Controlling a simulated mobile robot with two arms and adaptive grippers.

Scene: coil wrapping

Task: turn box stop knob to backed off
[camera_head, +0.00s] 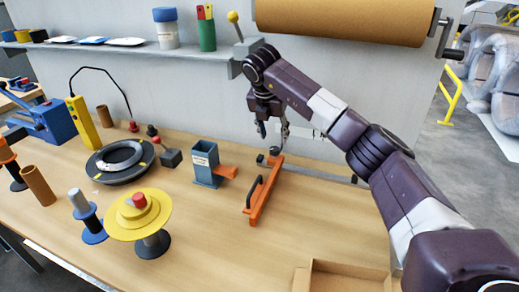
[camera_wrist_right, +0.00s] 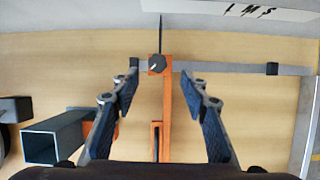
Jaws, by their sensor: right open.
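The box stop (camera_head: 262,192) is an orange bar with a bracket, set across a grey rail on the wooden table. Its small black knob (camera_wrist_right: 157,63) sits on the orange bracket in the wrist view, and its dark top also shows in the head view (camera_head: 275,150). My right gripper (camera_head: 272,134) hangs above the bracket, fingers pointing down. In the wrist view the right gripper (camera_wrist_right: 160,100) is open and empty, its fingers spread on either side of the orange bar. The knob lies beyond the fingertips and is not touched. My left gripper is out of view.
A grey rectangular holder (camera_head: 205,164) with an orange tab stands left of the box stop. A cardboard box (camera_head: 345,277) lies at the front edge. A brown roll (camera_head: 345,18) hangs on the wall above. A yellow turntable (camera_head: 137,215) stands front left.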

